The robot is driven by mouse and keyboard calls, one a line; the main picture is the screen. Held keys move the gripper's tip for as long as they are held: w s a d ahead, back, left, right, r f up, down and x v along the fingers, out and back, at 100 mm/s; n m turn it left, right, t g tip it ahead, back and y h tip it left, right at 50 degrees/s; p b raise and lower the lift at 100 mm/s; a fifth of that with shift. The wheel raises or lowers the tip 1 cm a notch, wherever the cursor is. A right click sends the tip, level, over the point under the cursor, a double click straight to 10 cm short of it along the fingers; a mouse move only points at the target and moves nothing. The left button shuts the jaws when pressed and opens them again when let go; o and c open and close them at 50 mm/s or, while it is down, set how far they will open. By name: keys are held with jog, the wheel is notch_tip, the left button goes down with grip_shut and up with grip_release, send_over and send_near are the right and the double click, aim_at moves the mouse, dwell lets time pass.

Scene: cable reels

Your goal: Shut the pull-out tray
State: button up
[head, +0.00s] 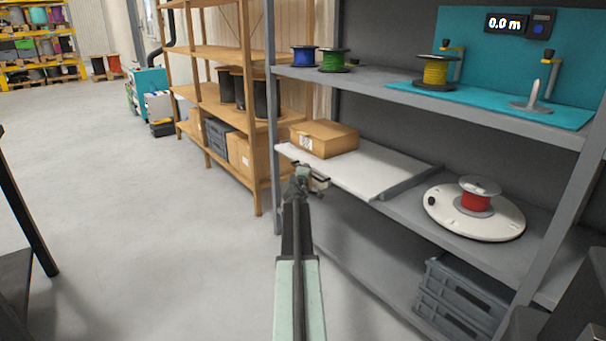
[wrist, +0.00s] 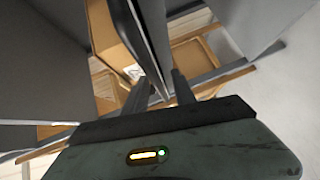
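The pull-out tray (head: 363,178) is a flat white board at the middle level of the grey rack. It stands out past the rack's front, with a cardboard box (head: 324,138) on it. A small handle (head: 318,183) shows at its front edge. My gripper (head: 303,174) is at that front edge, close beside the handle; whether they touch I cannot tell. In the wrist view its two dark fingers (wrist: 160,92) stand apart with a gap between them. The cardboard box shows beyond them in the wrist view (wrist: 108,32).
A white turntable (head: 445,211) with a red reel (head: 476,197) stands right of the tray. Blue, green and yellow reels sit on the shelf above. A grey crate (head: 455,297) is below. A wooden rack (head: 247,75) stands behind left.

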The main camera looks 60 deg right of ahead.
jog(key=shift+a, duration=0.1)
jog(key=p+v, duration=0.1)
jog(key=v, duration=0.6)
jog(key=shift+a, duration=0.35)
jog(key=shift+s, duration=0.15)
